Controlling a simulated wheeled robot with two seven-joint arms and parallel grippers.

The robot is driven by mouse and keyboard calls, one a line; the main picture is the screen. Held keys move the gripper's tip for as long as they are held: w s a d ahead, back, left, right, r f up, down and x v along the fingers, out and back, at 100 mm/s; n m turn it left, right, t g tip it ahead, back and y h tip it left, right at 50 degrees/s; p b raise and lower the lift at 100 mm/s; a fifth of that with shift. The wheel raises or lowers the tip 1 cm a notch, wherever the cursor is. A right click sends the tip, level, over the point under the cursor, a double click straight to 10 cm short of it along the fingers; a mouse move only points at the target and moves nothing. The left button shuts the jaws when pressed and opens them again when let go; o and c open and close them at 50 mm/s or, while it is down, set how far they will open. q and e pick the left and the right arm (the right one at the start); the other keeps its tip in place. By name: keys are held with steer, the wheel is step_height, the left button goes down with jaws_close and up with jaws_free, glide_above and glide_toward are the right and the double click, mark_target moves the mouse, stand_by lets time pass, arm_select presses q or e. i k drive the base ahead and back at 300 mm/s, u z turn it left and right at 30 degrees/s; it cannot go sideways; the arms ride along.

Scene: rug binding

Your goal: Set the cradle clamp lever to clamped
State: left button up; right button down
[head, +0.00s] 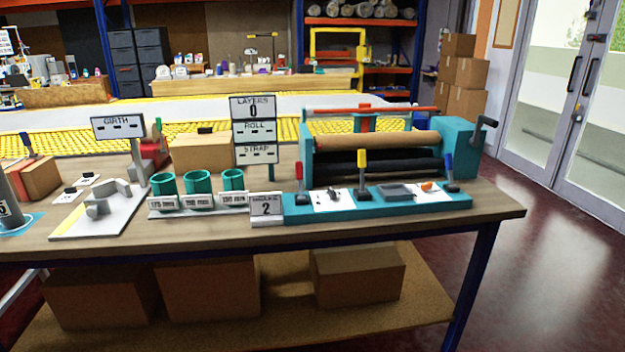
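A teal winding machine (458,150) with a tan roll (377,142) stands on the right part of the bench. On the teal control strip (330,212) in front of it are three levers: a red-tipped lever (299,172), a yellow-tipped lever (362,160) and a blue-tipped lever (448,162). The yellow one looks upright; the red and blue ones look close to upright. No readable label shows which is the cradle clamp lever. Neither of my grippers is in view.
The wooden bench (400,226) also holds three teal cups (198,184), a grey fixture (105,210), a GIRTH sign (117,127) and a sign stack (254,131) reading LAYERS 0. A black crank (484,128) sticks out right. Clear floor (540,270) lies right of the bench.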

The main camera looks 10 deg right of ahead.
mark_target(299, 166)
steer(key=z, duration=0.5)
steer(key=i, duration=0.9)
steer(key=u, duration=0.2)
